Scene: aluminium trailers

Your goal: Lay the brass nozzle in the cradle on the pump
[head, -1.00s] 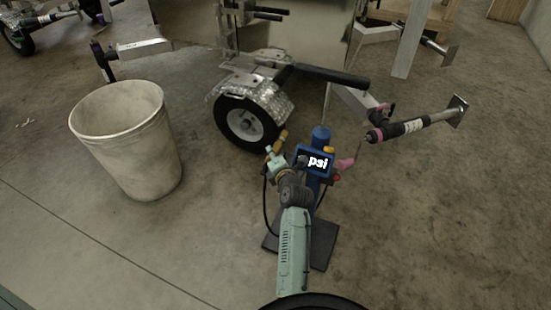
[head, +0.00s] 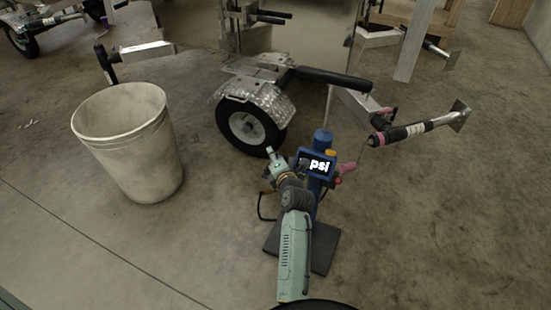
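The pump (head: 322,140) is a blue upright column on a dark base plate, with a display reading "psi" and a yellow cap. My gripper (head: 272,158) is just left of the display, at the end of my pale green arm. Its fingers are small and partly hidden by my wrist, so I cannot see whether they are open or shut. A small brass-coloured bit, likely the nozzle (head: 266,192), shows low at the left of my wrist, above a black hose loop (head: 260,208). Whether my gripper holds it is unclear. I cannot make out the cradle.
A trailer wheel (head: 250,126) with a metal fender stands behind the pump. A trailer jack (head: 415,130) reaches out at the right. A large pale bin (head: 128,150) stands at the left. The floor at front left and right is clear.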

